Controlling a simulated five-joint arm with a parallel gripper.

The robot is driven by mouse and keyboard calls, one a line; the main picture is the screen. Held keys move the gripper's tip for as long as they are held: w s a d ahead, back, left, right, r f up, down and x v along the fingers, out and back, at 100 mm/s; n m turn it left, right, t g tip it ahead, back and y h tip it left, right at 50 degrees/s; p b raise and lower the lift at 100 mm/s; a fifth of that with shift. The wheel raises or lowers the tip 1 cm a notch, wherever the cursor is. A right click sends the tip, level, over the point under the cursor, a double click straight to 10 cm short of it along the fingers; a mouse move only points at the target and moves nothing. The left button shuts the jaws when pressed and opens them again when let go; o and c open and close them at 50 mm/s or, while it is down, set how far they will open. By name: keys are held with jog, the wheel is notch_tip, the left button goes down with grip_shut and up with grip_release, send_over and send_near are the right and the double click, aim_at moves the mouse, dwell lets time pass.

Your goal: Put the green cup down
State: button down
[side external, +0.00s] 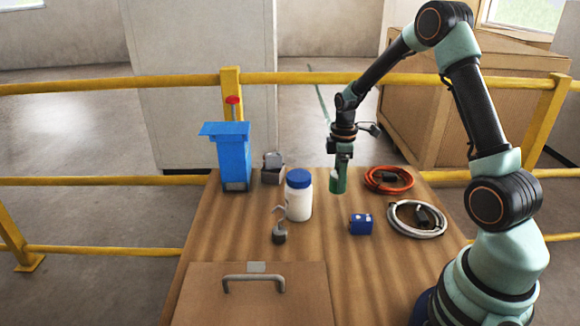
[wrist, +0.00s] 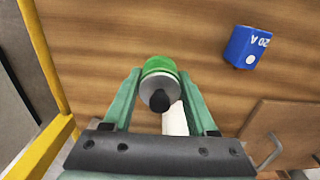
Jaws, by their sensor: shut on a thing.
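The green cup (side external: 338,182) is held upright below my gripper (side external: 341,166), over the back part of the wooden table (side external: 240,225). In the wrist view the green cup (wrist: 158,66) sits between the two fingertips of my gripper (wrist: 159,76), which are shut on it. A grey disc with a dark knob shows at the cup's near end there. The cup's underside is hidden in the wrist view, and I cannot tell whether it touches the table.
A white bottle with a blue lid (side external: 299,197) stands left of the cup. An orange cable coil (side external: 389,180) lies to its right, a grey coil (side external: 417,219) nearer. A blue box (side external: 361,224), hooked weight (side external: 279,234), handled case (side external: 250,297) and blue device (side external: 233,160) also stand there.

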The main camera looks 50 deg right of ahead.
jog(key=shift+f, duration=1.95)
jog(key=shift+f, duration=0.15)
jog(key=shift+c, duration=1)
grip_release()
